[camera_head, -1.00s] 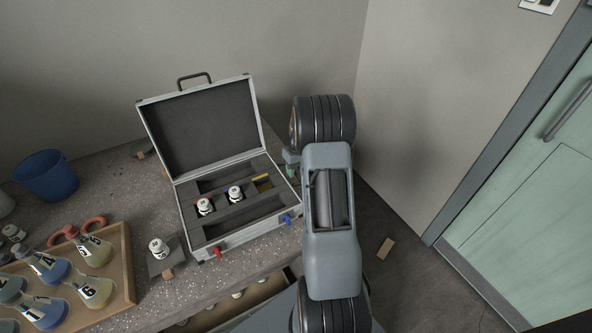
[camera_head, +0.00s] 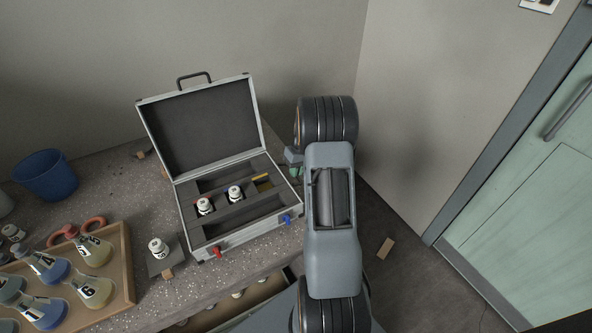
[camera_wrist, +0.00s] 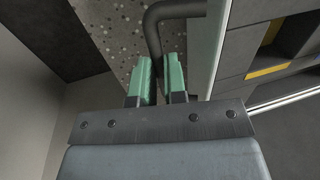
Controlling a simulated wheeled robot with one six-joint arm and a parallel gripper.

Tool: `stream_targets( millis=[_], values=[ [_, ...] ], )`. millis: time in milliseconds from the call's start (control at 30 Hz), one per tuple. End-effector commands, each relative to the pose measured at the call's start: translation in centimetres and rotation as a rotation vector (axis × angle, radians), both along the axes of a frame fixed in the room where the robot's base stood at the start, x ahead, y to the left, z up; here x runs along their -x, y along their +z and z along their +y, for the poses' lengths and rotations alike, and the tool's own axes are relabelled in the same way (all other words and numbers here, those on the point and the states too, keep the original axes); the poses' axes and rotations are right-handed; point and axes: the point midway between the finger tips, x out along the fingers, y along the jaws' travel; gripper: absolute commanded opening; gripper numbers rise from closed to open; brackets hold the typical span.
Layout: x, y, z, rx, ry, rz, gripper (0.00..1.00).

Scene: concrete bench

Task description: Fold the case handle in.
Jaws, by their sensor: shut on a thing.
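The silver case (camera_head: 240,240) stands open on the bench, its lid tilted up at the back. In the wrist view, a dark bent side handle (camera_wrist: 153,30) sticks out from the case's pale wall (camera_wrist: 212,55). My gripper (camera_wrist: 160,75) has green fingers, one on each side of the handle's bar, and is shut on it. In the head view, my gripper (camera_head: 296,170) is at the case's right side, mostly hidden by my arm. The side handle cannot be made out there.
A second handle (camera_head: 194,78) stands on the lid's top edge. Two white-capped bottles (camera_head: 235,193) and a yellow item (camera_head: 263,182) sit in the case. Red (camera_head: 217,252) and blue (camera_head: 286,219) latches are on its front. A flask tray (camera_head: 125,262) and blue bucket (camera_head: 46,176) are left.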

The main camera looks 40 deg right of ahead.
Motion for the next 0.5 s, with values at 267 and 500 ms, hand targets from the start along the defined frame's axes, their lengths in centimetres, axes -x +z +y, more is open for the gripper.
stream_targets(
  millis=[267,500],
  values=[
    [0.0,-1.3,-0.1,-0.233,-0.004,-0.032,0.00],
    [0.0,-2.3,0.1,-0.458,-0.002,-0.061,0.00]
  ],
)
